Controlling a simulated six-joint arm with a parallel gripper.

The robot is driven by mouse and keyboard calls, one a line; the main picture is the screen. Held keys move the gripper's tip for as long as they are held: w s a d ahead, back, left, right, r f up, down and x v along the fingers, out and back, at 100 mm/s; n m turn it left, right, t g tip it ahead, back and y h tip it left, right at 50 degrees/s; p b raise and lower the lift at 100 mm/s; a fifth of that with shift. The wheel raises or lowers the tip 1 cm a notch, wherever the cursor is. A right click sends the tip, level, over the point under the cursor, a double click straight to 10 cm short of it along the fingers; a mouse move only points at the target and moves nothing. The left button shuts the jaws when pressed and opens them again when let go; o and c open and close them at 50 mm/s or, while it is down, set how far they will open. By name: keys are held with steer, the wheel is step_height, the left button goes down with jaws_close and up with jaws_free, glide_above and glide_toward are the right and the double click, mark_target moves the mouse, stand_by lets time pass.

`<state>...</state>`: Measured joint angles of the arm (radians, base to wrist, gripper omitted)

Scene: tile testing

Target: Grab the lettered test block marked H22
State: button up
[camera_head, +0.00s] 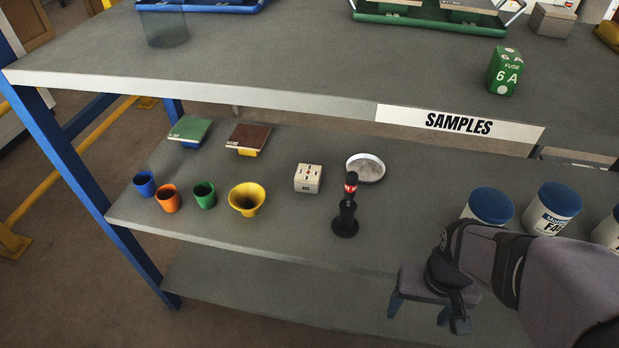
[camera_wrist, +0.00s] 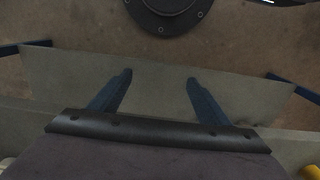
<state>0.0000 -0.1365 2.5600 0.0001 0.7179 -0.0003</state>
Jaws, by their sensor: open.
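I cannot read H22 on any block in view. A small cream block (camera_head: 308,178) with dark marks on its top and sides sits on the lower shelf, between the yellow funnel-shaped cup and a black stand with a red part; its marks are too small to read. A plain grey-beige block (camera_head: 552,20) is at the back right. My gripper (camera_head: 420,306) hangs at the lower right, in front of the shelves, with blue fingers apart. In the wrist view my gripper (camera_wrist: 158,79) is open and empty.
The upper shelf edge with its SAMPLES sign (camera_head: 458,123) overhangs the lower shelf. Blue, orange and green cups and a yellow funnel-shaped cup (camera_head: 247,198) stand left. The black stand (camera_head: 345,215), a round dish (camera_head: 366,168) and blue-lidded jars (camera_head: 552,208) stand right.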

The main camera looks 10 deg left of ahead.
mark_target(308, 176)
steer(key=shift+c, duration=0.3)
stand_by(0.4)
